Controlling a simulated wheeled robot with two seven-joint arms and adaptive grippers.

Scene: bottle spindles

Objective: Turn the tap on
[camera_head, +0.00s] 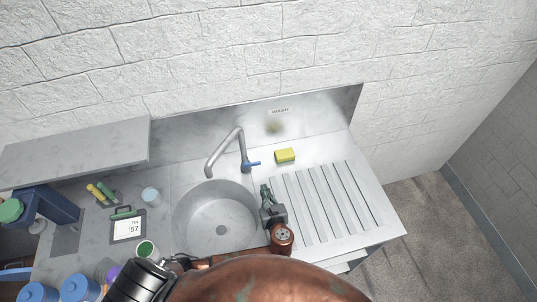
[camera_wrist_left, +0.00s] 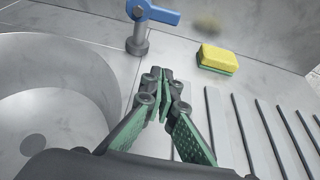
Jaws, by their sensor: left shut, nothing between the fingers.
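The tap (camera_head: 228,150) is a grey bent spout behind the round sink basin. Its blue lever (camera_head: 252,164) points to the right at the tap's base. In the left wrist view the blue lever (camera_wrist_left: 155,13) sits on a short grey post, beyond my fingertips. My left gripper (camera_head: 266,188) is shut and empty, over the strip between the basin and the drainboard, in front of the lever and apart from it. Its fingertips meet in the left wrist view (camera_wrist_left: 163,78). My right gripper is not seen.
The round basin (camera_head: 193,224) lies left of my left gripper, and the ribbed drainboard (camera_head: 352,205) lies right. A yellow-green sponge (camera_head: 285,156) sits right of the lever.

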